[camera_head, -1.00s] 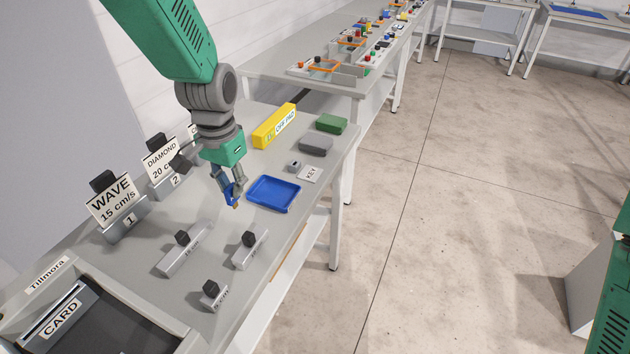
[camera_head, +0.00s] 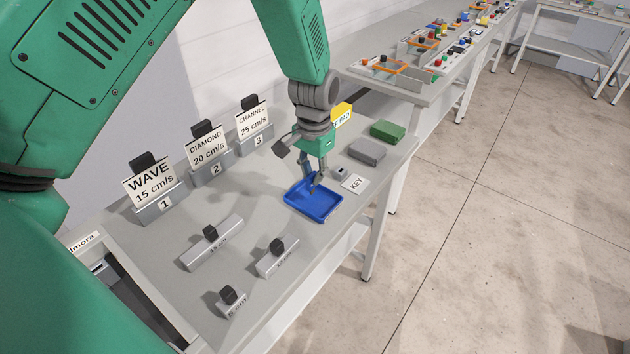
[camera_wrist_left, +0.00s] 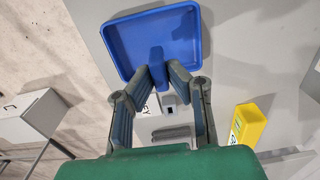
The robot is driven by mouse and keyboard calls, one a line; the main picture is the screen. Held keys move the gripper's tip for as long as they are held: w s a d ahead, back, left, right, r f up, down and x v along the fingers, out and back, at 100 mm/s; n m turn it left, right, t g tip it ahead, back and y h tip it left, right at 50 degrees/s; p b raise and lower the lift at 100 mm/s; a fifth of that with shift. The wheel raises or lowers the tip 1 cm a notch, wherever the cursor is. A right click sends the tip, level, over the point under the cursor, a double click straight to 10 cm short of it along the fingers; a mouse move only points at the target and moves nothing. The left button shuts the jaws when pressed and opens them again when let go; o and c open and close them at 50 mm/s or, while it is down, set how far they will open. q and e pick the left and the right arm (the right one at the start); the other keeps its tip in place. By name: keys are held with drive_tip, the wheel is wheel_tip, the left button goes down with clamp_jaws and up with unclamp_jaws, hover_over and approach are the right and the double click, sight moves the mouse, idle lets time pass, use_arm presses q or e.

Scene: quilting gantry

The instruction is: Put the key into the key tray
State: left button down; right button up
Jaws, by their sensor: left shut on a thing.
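The blue key tray (camera_head: 322,208) lies on the grey bench near its right edge; it also shows in the wrist view (camera_wrist_left: 185,32). My left gripper (camera_head: 317,185) points down over the tray. In the wrist view its fingers (camera_wrist_left: 157,68) are closed on a small blue piece (camera_wrist_left: 156,58), which I take to be the key. The tray floor shows behind this piece. I cannot tell whether the piece touches the tray. In the head view the fingers mostly hide it. My right gripper is not in view.
Beside the tray are a KEY label (camera_head: 354,184), a small grey block (camera_head: 341,173), a grey pad (camera_head: 367,151) and a green pad (camera_head: 388,132). A yellow box (camera_head: 341,115) stands behind the gripper. Numbered signs (camera_head: 208,150) and knobbed grey blocks (camera_head: 212,243) stand to the left.

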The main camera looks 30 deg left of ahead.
use_arm(q)
wheel_tip(320, 180, down, 2)
drive_tip(key=shift+s+f, duration=0.1)
drive_tip(key=shift+f, duration=0.1)
drive_tip(key=shift+d+f, duration=0.1)
drive_tip(key=shift+d, duration=0.3)
drive_tip(key=c, duration=1.6)
unclamp_jaws()
drive_tip(key=shift+o, duration=0.2)
drive_tip(key=shift+a, duration=0.25)
drive_tip(key=shift+a+r, duration=0.1)
drive_tip(key=shift+r, duration=0.3)
drive_tip(key=r, duration=1.1)
drive_tip(key=shift+d+r+b, duration=0.25)
drive_tip(key=shift+b, duration=0.1)
